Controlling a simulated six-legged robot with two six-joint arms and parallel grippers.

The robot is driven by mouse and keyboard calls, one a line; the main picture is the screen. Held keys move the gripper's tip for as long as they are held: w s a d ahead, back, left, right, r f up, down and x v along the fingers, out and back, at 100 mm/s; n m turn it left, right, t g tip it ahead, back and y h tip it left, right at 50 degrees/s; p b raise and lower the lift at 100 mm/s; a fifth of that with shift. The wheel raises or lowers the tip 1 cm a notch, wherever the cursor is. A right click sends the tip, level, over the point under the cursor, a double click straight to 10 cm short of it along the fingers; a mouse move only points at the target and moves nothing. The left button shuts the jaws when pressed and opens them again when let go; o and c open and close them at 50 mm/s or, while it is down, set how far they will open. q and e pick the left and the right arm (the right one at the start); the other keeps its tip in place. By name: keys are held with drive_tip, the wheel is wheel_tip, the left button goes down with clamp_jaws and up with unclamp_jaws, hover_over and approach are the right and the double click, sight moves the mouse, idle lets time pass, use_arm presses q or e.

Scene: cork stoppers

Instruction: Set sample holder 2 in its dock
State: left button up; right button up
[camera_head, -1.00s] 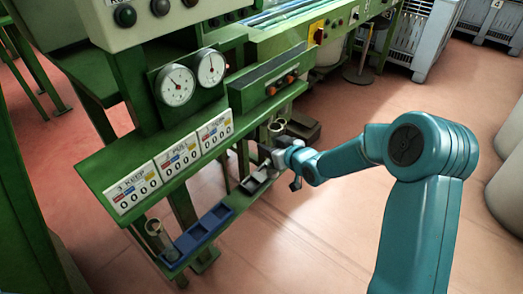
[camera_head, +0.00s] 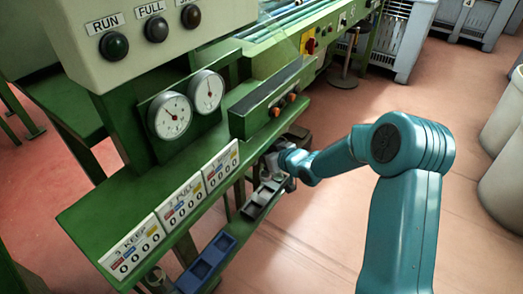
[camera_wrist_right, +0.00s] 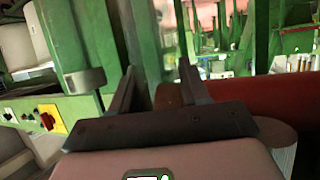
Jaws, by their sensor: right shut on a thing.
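My right gripper (camera_head: 283,165) is at the far end of a dark grey holder (camera_head: 257,207) with open compartments, beside the green machine's low shelf. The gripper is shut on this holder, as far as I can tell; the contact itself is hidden. In the right wrist view, my two dark fingers (camera_wrist_right: 158,88) stand apart, and what is between their tips is unclear. A blue tray (camera_head: 208,262) with compartments lies nearer, in line with the grey holder. I cannot make out a number on either. My left gripper is out of view.
Green ledge plates read 3 KEEP (camera_head: 132,250), 2 PULL (camera_head: 183,205) and 1 PULL (camera_head: 220,166). Two gauges (camera_head: 170,116) stand above. A metal ring (camera_wrist_right: 85,80) and a red cylinder (camera_wrist_right: 245,95) show close to the right gripper.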

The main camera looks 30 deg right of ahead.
sight(263, 171)
drive_tip(key=f+b, duration=0.3)
drive_tip(key=f, duration=0.2)
drive_tip(key=shift+s+b, duration=0.2)
drive_tip(key=shift+b, duration=0.2)
drive_tip(key=shift+f+b, duration=0.4)
drive_tip(key=shift+f, duration=0.3)
drive_tip(key=shift+f+b, duration=1.3)
drive_tip(key=shift+b, duration=0.05)
idle(1.6)
drive_tip(key=o, duration=1.1)
drive_tip(key=shift+o, duration=0.2)
